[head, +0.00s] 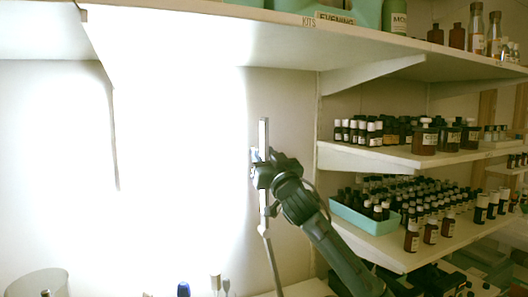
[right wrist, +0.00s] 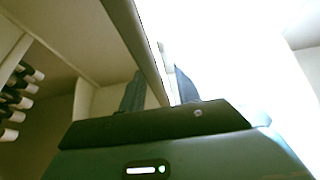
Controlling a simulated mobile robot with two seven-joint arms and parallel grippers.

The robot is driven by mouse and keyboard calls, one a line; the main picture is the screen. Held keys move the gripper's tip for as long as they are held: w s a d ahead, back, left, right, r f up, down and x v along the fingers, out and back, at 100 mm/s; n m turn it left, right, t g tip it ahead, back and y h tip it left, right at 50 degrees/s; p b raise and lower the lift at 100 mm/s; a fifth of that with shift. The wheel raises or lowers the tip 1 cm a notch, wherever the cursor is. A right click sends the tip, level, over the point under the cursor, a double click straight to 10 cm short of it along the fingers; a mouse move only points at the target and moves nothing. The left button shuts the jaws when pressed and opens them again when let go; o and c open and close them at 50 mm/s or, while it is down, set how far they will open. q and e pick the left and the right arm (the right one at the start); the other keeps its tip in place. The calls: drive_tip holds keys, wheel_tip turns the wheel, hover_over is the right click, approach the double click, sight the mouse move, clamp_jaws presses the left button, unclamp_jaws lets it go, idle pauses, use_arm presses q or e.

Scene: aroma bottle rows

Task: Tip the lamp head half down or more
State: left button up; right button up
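The lamp shows in the head view as a thin grey head (head: 263,136), seen nearly edge-on and upright. Its slim pole (head: 272,262) runs down below it. Strong white glare fills the wall to its left. My right gripper (head: 257,165) is at the lower half of the head, its arm reaching in from the lower right. In the right wrist view, my right gripper's fingers (right wrist: 160,90) stand apart, with the lamp head's edge (right wrist: 136,35) running between them. A bright gap shows beside the right finger; contact is unclear. My left gripper is out of view.
Shelves with dark bottles (head: 372,131) stand to the right, with a teal tray (head: 362,219) on the lower shelf. An upper shelf (head: 230,22) passes above the lamp. A blue-capped bottle (head: 183,289) and a glass vessel (head: 36,283) show along the bottom edge.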

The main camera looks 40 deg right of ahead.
drive_tip(key=shift+w, duration=0.1)
drive_tip(key=shift+c, duration=0.4)
clamp_jaws()
